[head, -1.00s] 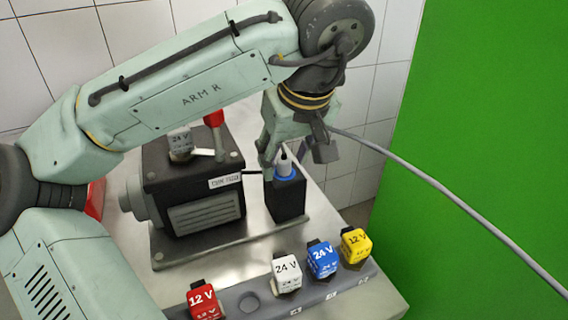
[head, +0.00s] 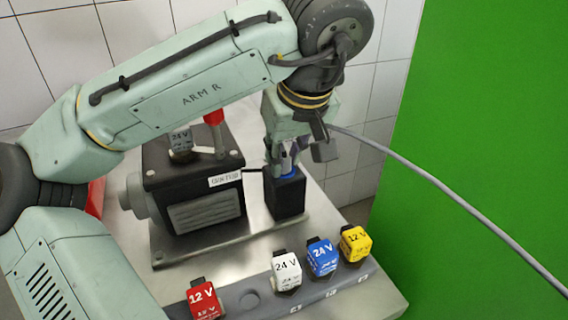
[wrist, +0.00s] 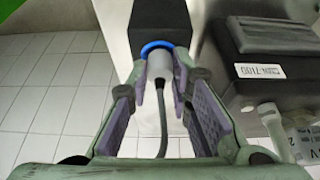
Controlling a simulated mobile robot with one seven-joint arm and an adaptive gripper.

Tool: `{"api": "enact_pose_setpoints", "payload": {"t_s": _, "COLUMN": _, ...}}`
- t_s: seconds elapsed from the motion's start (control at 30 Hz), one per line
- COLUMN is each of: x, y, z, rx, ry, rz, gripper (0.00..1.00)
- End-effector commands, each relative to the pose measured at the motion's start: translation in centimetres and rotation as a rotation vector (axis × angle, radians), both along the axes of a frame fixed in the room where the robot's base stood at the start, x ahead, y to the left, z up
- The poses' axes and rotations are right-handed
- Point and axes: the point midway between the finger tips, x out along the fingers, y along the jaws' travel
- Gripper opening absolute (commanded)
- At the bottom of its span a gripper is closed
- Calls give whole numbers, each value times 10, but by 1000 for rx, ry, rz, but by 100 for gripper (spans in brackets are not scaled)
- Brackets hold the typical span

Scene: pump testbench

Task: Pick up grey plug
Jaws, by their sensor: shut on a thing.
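The grey plug (wrist: 159,66) sits in the blue ring (wrist: 156,47) on the black socket box (wrist: 161,18), with its dark cable (wrist: 163,125) trailing from its back. In the head view, the black box (head: 286,197) stands at the right end of the pump's base plate, and the plug is mostly hidden between my fingers. My gripper (head: 286,165) is shut on the grey plug from above. In the wrist view, the purple finger pads of my gripper (wrist: 163,84) stand on both sides of the plug. The plug is still at the ring.
The dark pump unit (head: 195,190), with a red-handled lever (head: 214,117) and a grey 24 V block (head: 181,142), stands to the left. In front, a rail holds red (head: 203,299), white (head: 286,270), blue (head: 323,257) and yellow (head: 355,243) blocks.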

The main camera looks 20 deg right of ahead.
Motion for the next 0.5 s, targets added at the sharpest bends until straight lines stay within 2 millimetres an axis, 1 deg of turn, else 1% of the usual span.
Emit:
{"api": "enact_pose_setpoints", "payload": {"t_s": 0.27, "x": 0, "y": 0, "z": 5, "rx": 1, "ry": -1, "rz": 1, "gripper": 0}}
{"api": "enact_pose_setpoints", "payload": {"t_s": 0.37, "x": 0, "y": 0, "z": 12, "rx": 0, "ry": -2, "rz": 3, "gripper": 0}}
{"api": "enact_pose_setpoints", "payload": {"t_s": 0.5, "x": 0, "y": 0, "z": 30, "rx": 0, "ry": -4, "rz": 4, "gripper": 0}}
